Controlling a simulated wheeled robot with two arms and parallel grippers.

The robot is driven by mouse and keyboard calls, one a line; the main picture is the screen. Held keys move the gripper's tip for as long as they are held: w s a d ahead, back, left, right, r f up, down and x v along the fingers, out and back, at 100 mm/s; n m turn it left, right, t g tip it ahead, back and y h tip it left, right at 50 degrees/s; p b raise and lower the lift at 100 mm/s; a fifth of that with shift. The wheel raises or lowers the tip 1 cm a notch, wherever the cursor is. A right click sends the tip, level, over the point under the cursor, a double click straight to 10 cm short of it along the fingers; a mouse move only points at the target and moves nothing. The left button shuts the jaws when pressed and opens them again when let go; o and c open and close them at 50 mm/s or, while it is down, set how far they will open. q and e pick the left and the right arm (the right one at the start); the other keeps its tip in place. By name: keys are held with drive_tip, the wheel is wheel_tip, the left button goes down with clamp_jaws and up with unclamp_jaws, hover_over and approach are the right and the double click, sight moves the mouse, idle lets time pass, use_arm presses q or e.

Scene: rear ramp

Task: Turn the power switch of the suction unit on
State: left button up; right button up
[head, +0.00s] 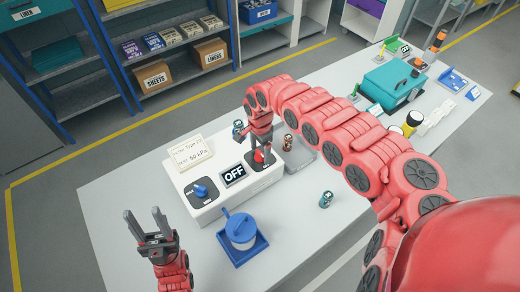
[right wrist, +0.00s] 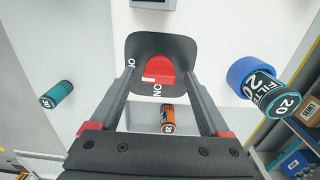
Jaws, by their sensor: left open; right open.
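The suction unit (head: 212,212) is a white box on the table in the head view, with a display (head: 233,176) reading OFF. Its power switch (head: 261,157) is a red piece on a black plate, partly hidden by my right gripper (head: 260,148). In the right wrist view the red switch (right wrist: 158,70) lies between the open fingers of my right gripper (right wrist: 158,82). ON lettering shows beside it; I cannot tell whether the fingers touch it. My left gripper (head: 143,225) is open and empty, off the unit's near left side.
A blue-lidded cup (head: 240,231) stands in a blue tray (head: 260,249) in front. Small filter canisters (head: 326,200) stand around. A teal machine (head: 393,83) is farther back. Shelves line the wall.

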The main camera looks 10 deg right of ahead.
drive_tip(key=shift+c, duration=0.9)
clamp_jaws()
